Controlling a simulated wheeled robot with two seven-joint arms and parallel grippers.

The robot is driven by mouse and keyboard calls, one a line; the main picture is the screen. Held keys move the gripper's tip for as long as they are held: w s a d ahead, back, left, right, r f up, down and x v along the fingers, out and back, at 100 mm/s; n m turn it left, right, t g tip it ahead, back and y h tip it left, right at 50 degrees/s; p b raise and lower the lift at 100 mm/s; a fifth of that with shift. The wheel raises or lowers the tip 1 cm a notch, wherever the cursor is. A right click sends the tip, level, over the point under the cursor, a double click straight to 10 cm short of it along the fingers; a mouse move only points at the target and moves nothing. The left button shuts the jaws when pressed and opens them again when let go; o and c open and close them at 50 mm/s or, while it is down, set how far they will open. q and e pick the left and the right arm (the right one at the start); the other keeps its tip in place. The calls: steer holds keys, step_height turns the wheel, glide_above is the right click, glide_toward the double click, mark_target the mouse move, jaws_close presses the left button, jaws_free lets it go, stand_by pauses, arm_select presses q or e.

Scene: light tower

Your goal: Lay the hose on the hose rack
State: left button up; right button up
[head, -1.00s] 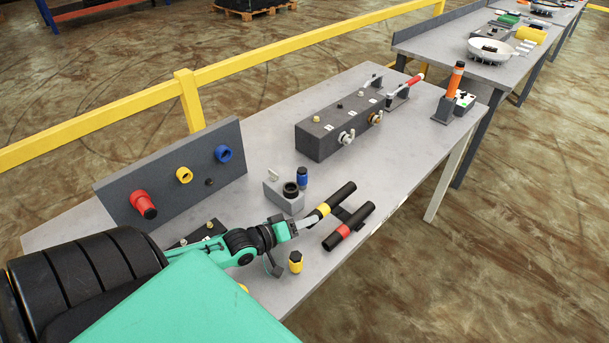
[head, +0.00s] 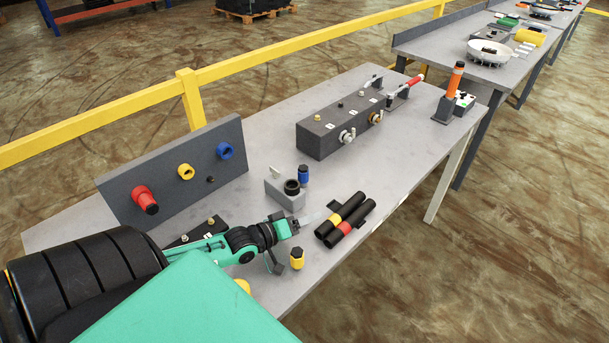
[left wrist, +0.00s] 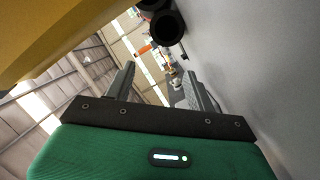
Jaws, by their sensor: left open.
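A black hose with a yellow band (head: 343,211) lies beside a black hose with a red band (head: 351,224) on the table, side by side and nearly parallel. The dark hose rack (head: 333,205) is mostly hidden under them; only small edges show. My left gripper (head: 312,218) is open and empty, just left of the near ends of the hoses. In the left wrist view the open fingers (left wrist: 160,85) have nothing between them, and dark round hose ends (left wrist: 168,27) show above. My right gripper is not in view.
An upright panel (head: 175,175) bears coloured fittings. The tabletop right of the hoses is clear.

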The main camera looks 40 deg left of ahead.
mark_target(301, 235)
arm_select(q)
steer(key=f, duration=0.1)
steer(key=s+f, duration=0.1)
steer(key=f, duration=0.1)
steer(key=shift+s+d+f+g, duration=0.1)
steer(key=shift+s+d+g, duration=0.05)
steer(key=shift+s+g, duration=0.15)
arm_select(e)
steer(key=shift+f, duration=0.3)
arm_select(q)
steer(key=shift+s, duration=0.25)
steer(key=s, duration=0.1)
steer(key=s+a+r, duration=0.2)
steer(key=s, duration=0.1)
steer(key=shift+s+r, duration=0.1)
steer(key=shift+r, duration=0.05)
steer(key=shift+s+a+r, duration=0.25)
steer(key=shift+s+r, duration=0.1)
steer(key=shift+s, duration=0.05)
steer(key=shift+s+a+r, duration=0.1)
steer(key=shift+s+r, duration=0.05)
steer(key=shift+r, duration=0.35)
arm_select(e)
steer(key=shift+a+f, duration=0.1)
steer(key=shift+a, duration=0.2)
arm_select(q)
steer(key=shift+r, duration=0.15)
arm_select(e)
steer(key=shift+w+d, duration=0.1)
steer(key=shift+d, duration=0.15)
